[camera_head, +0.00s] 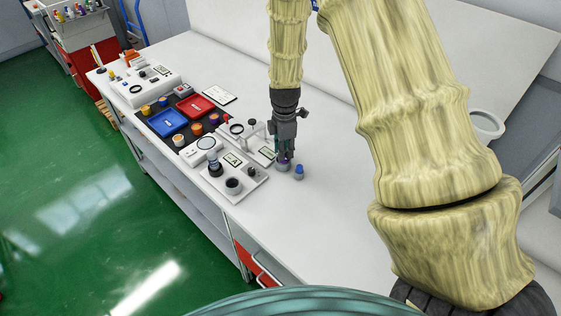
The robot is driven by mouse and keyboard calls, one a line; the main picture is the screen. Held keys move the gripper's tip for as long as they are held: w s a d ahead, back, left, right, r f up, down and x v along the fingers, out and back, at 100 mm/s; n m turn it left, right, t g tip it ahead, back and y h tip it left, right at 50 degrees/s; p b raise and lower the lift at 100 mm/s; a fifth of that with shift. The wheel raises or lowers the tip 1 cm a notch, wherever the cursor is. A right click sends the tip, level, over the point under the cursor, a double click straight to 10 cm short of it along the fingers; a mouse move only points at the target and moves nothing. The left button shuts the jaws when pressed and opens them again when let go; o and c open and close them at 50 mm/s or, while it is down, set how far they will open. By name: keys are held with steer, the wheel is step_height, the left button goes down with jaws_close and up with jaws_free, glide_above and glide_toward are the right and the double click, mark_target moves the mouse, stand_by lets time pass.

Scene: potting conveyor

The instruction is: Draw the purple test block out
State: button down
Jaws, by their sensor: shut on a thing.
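My gripper (285,155) points straight down over the white bench, right of the white fixture plates. It is shut on the purple test block (285,161), of which only a small bit shows between the fingertips. A round grey piece (283,168) is directly below the fingertips. I cannot tell whether the purple block still sits in it or is clear of it. A blue-topped grey piece (299,171) stands close by on the right.
White plates with knobs and sockets (234,177) lie left of my gripper. A blue tray (167,123), a red tray (195,107) and several coloured pieces are further left. The white bench top (285,220) is clear in front. A white round ring (487,124) is at the right.

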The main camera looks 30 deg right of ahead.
steer(key=shift+w+r, duration=0.1)
steer(key=shift+r, duration=0.1)
steer(key=shift+r+p, duration=0.3)
steer(key=shift+p, duration=0.05)
steer(key=shift+w+r+p, duration=0.1)
steer(key=shift+r+p, duration=0.2)
steer(key=shift+r, duration=0.15)
steer(key=shift+r+p, duration=1)
steer(key=shift+r, duration=0.45)
steer(key=shift+r+p, duration=0.9)
steer(key=shift+r, duration=0.4)
step_height(320, 180, up, 7)
steer(key=p, duration=0.4)
steer(key=shift+p, duration=0.4)
steer(key=shift+f, duration=0.1)
